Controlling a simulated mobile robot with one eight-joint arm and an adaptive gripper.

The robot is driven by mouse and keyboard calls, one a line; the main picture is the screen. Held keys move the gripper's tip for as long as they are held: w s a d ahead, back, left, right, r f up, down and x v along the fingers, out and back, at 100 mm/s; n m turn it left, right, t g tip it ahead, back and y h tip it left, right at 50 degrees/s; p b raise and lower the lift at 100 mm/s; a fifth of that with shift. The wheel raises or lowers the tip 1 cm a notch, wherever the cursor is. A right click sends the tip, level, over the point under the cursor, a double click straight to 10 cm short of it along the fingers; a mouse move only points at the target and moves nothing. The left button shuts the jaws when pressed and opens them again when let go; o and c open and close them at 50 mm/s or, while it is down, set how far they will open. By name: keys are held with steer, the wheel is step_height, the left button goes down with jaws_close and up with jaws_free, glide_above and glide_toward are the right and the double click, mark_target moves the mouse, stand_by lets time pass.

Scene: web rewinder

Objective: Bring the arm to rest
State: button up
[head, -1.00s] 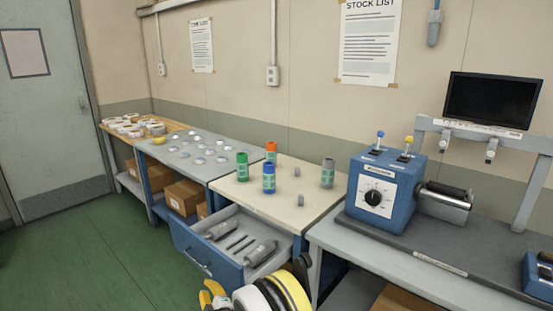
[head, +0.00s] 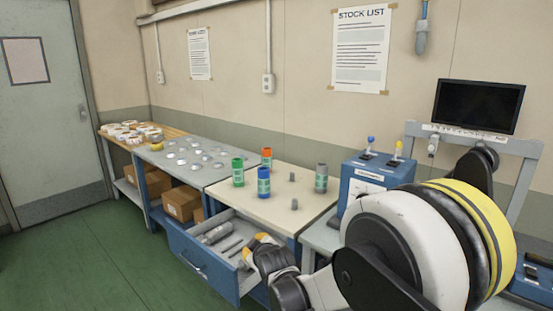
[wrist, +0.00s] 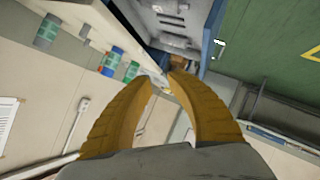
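My arm is raised at the right of the head view, its large white, black and yellow joint close to the camera. My gripper (head: 258,240) has orange-yellow fingers and appears over the right part of the open drawer in that view. In the wrist view, its two curved fingers (wrist: 162,78) lean toward each other with a gap between the tips. Nothing is held between them. The wrist view is tilted, with the bench and bottles at upper left and the green floor at upper right.
The open drawer (head: 190,265) holds grey cylinders and rods. Green (head: 238,172), blue (head: 263,185), orange (head: 267,158) and grey (head: 321,177) canisters stand on the cream bench top (head: 283,213). A blue machine (head: 362,185) is partly hidden by my arm. The floor at left is clear.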

steer(key=s+d+r+m+g+h, duration=0.1)
steer(key=s+d+r+m, duration=0.2)
steer(key=s+d+r, duration=0.35)
steer(key=s+d+r+m+g+h, duration=0.1)
steer(key=s+d+r+m, duration=0.25)
steer(key=s+d, duration=0.6)
steer(key=s+d+f+m+g+h, duration=0.1)
steer(key=s+d, duration=0.4)
steer(key=s, duration=0.5)
steer(key=s+d+f+m+g, duration=0.2)
steer(key=s+d, duration=0.3)
steer(key=s, duration=0.5)
steer(key=shift+s+m+h, duration=0.25)
steer(key=shift+m+h, duration=0.15)
steer(key=shift+m, duration=0.45)
